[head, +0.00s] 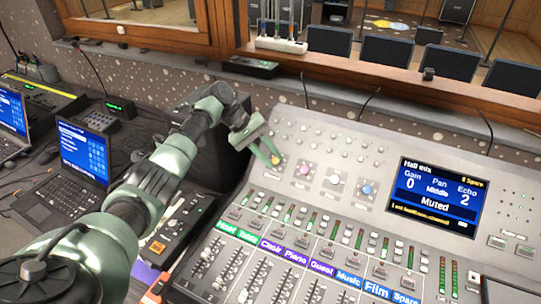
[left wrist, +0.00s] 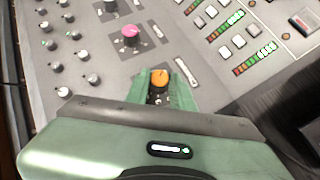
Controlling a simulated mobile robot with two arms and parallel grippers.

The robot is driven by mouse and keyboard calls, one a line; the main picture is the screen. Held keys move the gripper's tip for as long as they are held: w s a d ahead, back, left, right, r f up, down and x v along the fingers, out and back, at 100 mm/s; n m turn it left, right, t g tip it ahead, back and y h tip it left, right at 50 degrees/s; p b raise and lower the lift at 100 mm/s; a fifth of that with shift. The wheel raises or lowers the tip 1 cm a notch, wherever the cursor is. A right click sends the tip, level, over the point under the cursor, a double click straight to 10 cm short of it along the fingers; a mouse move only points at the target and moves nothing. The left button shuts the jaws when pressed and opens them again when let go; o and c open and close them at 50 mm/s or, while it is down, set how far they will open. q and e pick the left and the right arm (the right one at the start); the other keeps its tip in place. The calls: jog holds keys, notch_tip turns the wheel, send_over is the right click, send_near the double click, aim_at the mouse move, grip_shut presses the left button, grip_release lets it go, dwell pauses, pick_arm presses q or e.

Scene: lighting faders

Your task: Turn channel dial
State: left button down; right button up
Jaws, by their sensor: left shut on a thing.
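The mixing console (head: 300,215) carries a row of coloured dials. My left gripper (head: 271,158) reaches over the console's upper left and is shut on the orange dial (head: 276,159), the leftmost of the row. In the left wrist view the green fingers stand on either side of this orange dial (left wrist: 159,79). To its right in the head view are a pink dial (head: 304,169), a white dial (head: 335,180) and a blue dial (head: 367,189). The screen (head: 435,198) reads Hall mix, Gain 0, Pan Middle, Echo 2, Muted. My right gripper is out of view.
Labelled faders (head: 270,280) and lit level meters fill the console's lower part. Small knobs (head: 335,140) crowd around the dials. A laptop (head: 85,155) and small devices stand left. A wooden window ledge (head: 380,85) runs behind the console.

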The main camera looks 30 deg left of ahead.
pick_arm(q)
jog(key=shift+f, duration=0.15)
jog(key=c, duration=1.2)
grip_release()
jog(key=b+v, duration=0.1)
jog(key=v, duration=0.6)
jog(key=shift+a+r+b, duration=0.15)
jog(key=shift+r+b, duration=0.15)
jog(key=shift+r, duration=0.1)
jog(key=shift+s+f, duration=0.1)
jog(key=shift+s, duration=0.05)
